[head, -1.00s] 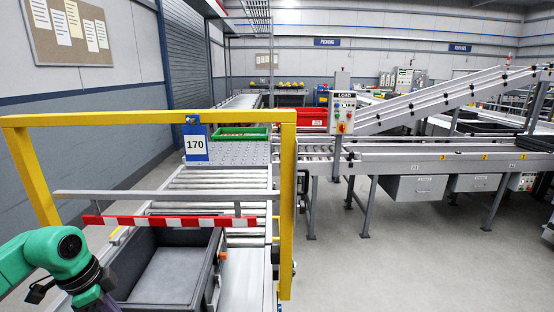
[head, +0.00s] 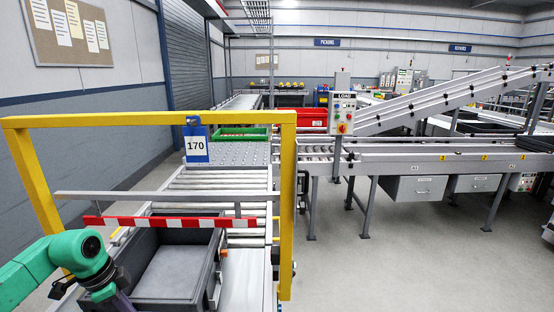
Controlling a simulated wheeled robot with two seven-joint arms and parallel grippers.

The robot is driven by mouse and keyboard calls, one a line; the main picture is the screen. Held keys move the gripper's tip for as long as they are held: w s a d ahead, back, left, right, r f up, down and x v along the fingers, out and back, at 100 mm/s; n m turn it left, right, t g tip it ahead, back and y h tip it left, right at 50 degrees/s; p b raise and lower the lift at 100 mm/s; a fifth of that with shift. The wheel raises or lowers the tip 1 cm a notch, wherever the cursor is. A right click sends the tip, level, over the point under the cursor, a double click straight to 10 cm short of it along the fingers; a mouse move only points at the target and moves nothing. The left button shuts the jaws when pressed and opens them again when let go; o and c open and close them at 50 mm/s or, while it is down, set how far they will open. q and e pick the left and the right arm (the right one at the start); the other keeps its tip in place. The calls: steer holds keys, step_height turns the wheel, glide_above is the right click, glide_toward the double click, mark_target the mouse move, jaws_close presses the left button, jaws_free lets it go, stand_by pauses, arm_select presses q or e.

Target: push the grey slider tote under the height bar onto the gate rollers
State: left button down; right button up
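The grey slider tote (head: 213,272) is an open, dark-walled tray with a lighter floor at the bottom left of the head view. Its far end lies at the red-and-white striped height bar (head: 168,222), which crosses in front of that end in the picture. The gate rollers (head: 205,182) run away beyond the bar, and the stretch just past it is bare. My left arm comes in from the left and reaches down at the tote's near left corner. Its gripper is below the picture, so contact with the tote is hidden. My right gripper is not in view.
A yellow gate frame (head: 288,190) with a 170 sign (head: 196,145) spans the lane. A grey rail (head: 155,196) crosses above the bar. A green tray (head: 240,134) stands farther along the lane. Open floor (head: 400,270) lies to the right.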

arm_select(q)
steer(key=shift+w+r+p, duration=0.15)
steer(key=shift+w+p, duration=0.15)
steer(key=shift+w, duration=0.6)
steer(key=w+p, duration=0.2)
steer(key=p, duration=0.1)
steer(key=shift+w+f+p, duration=0.2)
steer(key=shift+w+p, duration=0.05)
steer(key=shift+p, duration=0.05)
step_height(320, 180, up, 8)
steer(key=p, duration=0.8)
steer(key=shift+f, duration=0.1)
